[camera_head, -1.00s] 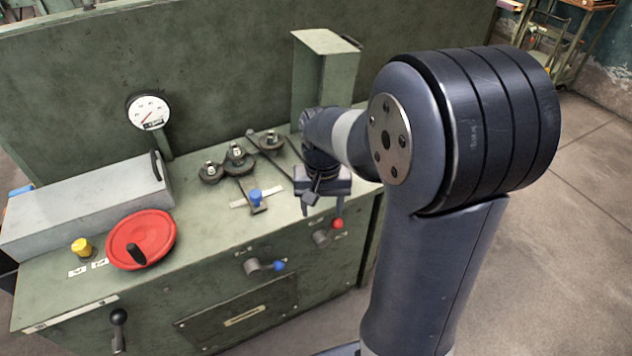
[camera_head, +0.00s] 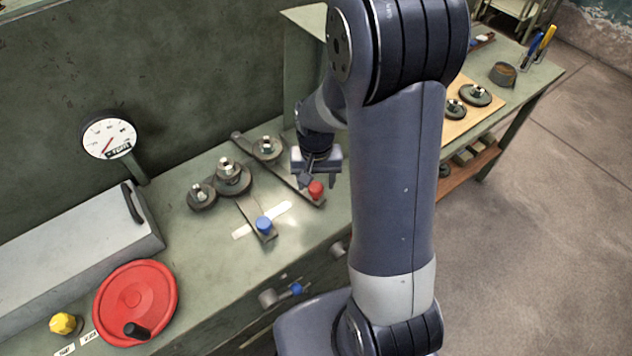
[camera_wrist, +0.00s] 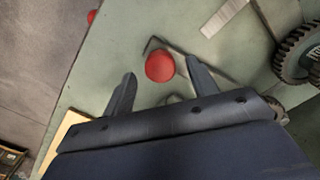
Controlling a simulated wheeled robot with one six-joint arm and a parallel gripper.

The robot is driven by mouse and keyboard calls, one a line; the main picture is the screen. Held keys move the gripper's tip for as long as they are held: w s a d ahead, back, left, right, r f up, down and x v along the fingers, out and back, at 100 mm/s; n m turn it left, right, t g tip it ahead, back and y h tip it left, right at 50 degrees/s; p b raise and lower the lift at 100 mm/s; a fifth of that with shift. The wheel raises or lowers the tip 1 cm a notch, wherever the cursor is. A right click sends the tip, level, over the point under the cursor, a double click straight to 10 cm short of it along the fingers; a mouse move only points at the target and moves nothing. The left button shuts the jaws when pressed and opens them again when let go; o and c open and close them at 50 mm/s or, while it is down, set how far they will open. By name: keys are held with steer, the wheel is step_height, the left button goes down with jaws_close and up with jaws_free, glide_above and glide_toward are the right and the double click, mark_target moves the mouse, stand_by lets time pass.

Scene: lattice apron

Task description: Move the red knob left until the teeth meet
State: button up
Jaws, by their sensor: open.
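The red knob (camera_head: 316,188) stands on the end of a dark lever arm on the green bench top. In the wrist view the red knob (camera_wrist: 160,66) shows between the fingertips, apart from both. My gripper (camera_head: 319,178) is open and points down over the knob. Three toothed gears sit to its left: a right gear (camera_head: 267,148) on the red knob's lever, a middle gear (camera_head: 232,178) and a left gear (camera_head: 201,195). I cannot tell whether the right and middle gears' teeth touch. A gear also shows at the wrist view's right (camera_wrist: 298,52).
A red handwheel (camera_head: 150,290), yellow knob (camera_head: 64,324) and dial gauge (camera_head: 108,138) are farther left. Another red knob (camera_wrist: 91,17) shows in the wrist view.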

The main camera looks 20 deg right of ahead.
steer(key=shift+f, duration=0.7)
steer(key=shift+c, duration=0.4)
jaws_close()
